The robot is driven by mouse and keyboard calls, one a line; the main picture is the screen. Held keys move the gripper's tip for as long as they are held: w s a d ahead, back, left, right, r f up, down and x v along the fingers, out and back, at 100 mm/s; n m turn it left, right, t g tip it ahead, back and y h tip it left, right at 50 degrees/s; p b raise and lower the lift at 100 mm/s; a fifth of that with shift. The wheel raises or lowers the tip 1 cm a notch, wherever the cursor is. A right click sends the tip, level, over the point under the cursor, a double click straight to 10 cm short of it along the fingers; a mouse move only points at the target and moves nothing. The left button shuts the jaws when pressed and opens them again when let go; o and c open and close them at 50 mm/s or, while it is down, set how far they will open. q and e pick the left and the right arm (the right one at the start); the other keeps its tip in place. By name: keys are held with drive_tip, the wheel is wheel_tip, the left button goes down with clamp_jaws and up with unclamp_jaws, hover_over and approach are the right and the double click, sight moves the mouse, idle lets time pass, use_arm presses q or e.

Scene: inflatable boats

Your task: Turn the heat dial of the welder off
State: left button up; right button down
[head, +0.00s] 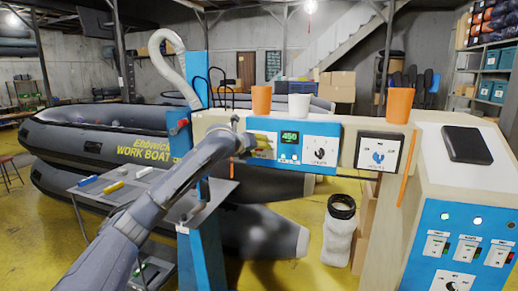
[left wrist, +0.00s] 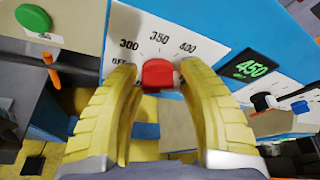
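In the left wrist view the heat dial is a red knob (left wrist: 157,74) on a white plate marked OFF, 300, 350 and 400. I cannot tell where its pointer stands. My left gripper (left wrist: 156,68) has its two yellow fingers spread on either side of the knob, with small gaps visible. In the head view my left gripper (head: 254,142) is at the welder's panel and hides the dial. The green display (head: 290,137) to the right reads 450; it also shows in the left wrist view (left wrist: 250,68). My right gripper is not in view.
Further right on the panel are two other dials (head: 320,150) (head: 379,156). Orange (head: 261,100) and white (head: 299,106) cups stand on top. A grey tray (head: 215,192) is below left, with the work boat (head: 90,140) behind. A green button (left wrist: 33,18) is at the wrist view's upper left.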

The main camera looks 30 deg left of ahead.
use_arm(q)
clamp_jaws()
